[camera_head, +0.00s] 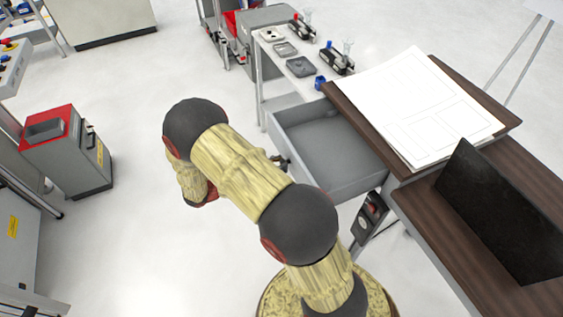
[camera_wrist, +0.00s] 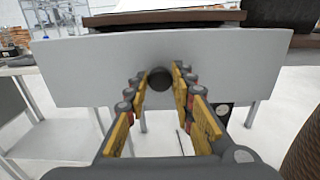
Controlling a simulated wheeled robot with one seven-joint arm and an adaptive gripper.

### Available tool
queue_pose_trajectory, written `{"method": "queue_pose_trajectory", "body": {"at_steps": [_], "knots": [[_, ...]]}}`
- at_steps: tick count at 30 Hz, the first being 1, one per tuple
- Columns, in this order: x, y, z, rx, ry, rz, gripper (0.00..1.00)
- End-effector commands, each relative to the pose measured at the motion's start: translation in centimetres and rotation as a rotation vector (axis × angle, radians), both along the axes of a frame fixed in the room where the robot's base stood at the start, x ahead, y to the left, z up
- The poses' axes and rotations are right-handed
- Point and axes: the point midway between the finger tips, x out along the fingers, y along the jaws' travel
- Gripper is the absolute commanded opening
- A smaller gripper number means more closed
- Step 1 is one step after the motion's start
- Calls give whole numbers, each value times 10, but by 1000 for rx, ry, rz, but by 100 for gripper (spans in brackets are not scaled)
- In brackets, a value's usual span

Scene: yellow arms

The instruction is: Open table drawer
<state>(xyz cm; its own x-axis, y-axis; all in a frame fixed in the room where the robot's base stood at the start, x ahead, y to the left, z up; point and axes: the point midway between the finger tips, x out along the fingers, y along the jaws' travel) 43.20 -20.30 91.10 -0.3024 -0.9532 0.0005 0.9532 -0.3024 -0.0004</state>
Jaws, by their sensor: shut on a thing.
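The table drawer (camera_head: 325,152) is grey and stands pulled out from under the brown table (camera_head: 467,222); its inside looks empty. In the wrist view the drawer's front panel (camera_wrist: 235,62) fills the upper middle, with a dark round knob (camera_wrist: 160,84) at its centre. My gripper (camera_wrist: 160,88) has its two yellow-sided fingers on either side of the knob, shut on it. In the head view my arm hides most of the gripper, and only a small part near the drawer front (camera_head: 283,162) shows.
White sheets (camera_head: 420,105) and a black panel (camera_head: 505,215) are on the table. A white side table (camera_head: 297,65) with small devices stands behind the drawer. A grey-and-red cabinet (camera_head: 68,150) stands at left. Floor between cabinet and drawer is clear.

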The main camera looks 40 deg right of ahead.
Motion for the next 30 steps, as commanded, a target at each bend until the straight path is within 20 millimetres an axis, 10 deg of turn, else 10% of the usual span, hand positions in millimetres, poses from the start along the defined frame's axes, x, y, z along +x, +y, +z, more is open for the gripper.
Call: {"method": "queue_pose_trajectory", "body": {"at_steps": [7,8,17,30], "knots": [[0,0,-1,1,0,0,0],[0,0,-1,1,0,0,25],[0,0,0,0,0,0,42],[4,10,0,1,-1,2,42]]}}
